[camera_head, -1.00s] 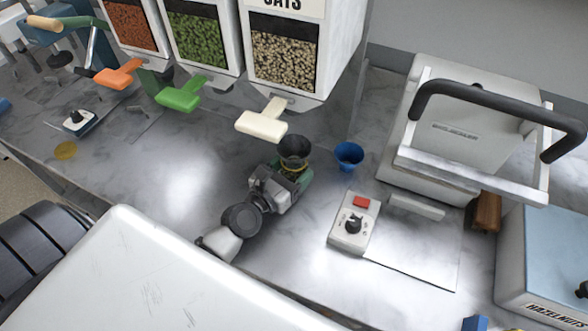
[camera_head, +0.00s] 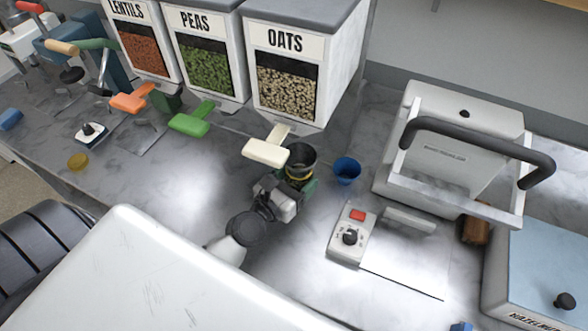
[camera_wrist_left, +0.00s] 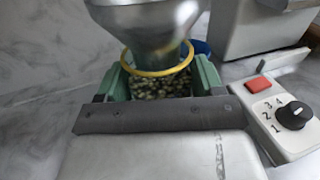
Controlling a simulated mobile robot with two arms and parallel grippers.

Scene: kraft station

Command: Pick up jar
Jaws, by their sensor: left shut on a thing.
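The jar (camera_wrist_left: 160,88) is clear, with pale and dark speckled grains inside and a yellow ring at its mouth. A grey metal funnel (camera_wrist_left: 150,28) sits in its top, and its dark open bowl (camera_head: 301,160) also shows in the head view. My left gripper (camera_wrist_left: 163,78) is shut on the jar, with a green finger on each side. In the head view the gripper (camera_head: 299,186) is just in front of the cream oats lever (camera_head: 266,152), and the jar is mostly hidden by funnel and fingers. My right gripper is not in view.
The oats dispenser (camera_head: 288,88) stands behind the jar, with peas (camera_head: 209,73) and lentils to its left. A blue cup (camera_head: 346,171) is close on the right.

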